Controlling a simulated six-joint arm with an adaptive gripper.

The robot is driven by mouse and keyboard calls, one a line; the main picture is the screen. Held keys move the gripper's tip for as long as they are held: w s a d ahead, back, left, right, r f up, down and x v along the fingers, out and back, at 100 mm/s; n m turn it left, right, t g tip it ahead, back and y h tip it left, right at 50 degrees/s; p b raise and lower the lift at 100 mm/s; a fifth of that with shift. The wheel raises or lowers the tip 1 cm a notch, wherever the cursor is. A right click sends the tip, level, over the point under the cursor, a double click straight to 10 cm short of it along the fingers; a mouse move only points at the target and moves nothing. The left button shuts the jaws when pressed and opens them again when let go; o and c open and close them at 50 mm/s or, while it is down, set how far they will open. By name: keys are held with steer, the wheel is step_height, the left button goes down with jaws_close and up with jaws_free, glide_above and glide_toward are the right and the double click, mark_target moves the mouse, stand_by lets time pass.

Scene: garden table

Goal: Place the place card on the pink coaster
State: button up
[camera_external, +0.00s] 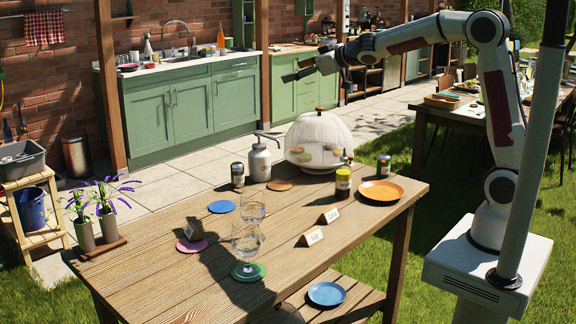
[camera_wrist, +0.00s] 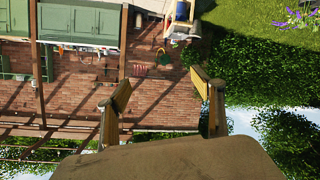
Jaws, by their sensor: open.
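Two folded white place cards stand on the wooden table, one nearer the front (camera_external: 312,237) and one farther back (camera_external: 329,215). The pink coaster (camera_external: 188,246) lies at the table's left. A small dark and pale shape (camera_external: 194,230) shows at its back edge; it may be another card, and I cannot tell whether it touches the coaster. My gripper (camera_external: 291,69) is raised high beyond the table, open and empty, far from the cards and coaster. In the wrist view its two fingers (camera_wrist: 163,97) are spread apart, with only the background between them.
A glass (camera_external: 246,243) stands on the green coaster (camera_external: 249,273), with another glass behind it. A blue coaster (camera_external: 221,206), brown coaster (camera_external: 280,184), mesh dome (camera_external: 320,135), bottle (camera_external: 343,183) and orange plate (camera_external: 381,191) are also on the table.

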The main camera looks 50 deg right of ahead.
steer(key=s+d+f+m+g+h, duration=0.2)
steer(key=s+d, duration=0.2)
steer(key=s, duration=0.7)
steer(key=s+d+f+m+g+h, duration=0.15)
steer(key=s+d, duration=0.35)
steer(key=s, duration=0.6)
steer(key=s+a+f+g, duration=0.1)
steer(key=s+f, duration=0.2)
steer(key=s, duration=0.5)
steer(key=s+a+f+g+y, duration=0.1)
steer(key=s+f, duration=0.3)
steer(key=s, duration=0.4)
steer(key=s+a+f+m+g+y, duration=0.1)
steer(key=s+f+g, duration=0.2)
steer(key=s, duration=0.5)
steer(key=shift+a+f, duration=0.35)
steer(key=shift+f, duration=0.2)
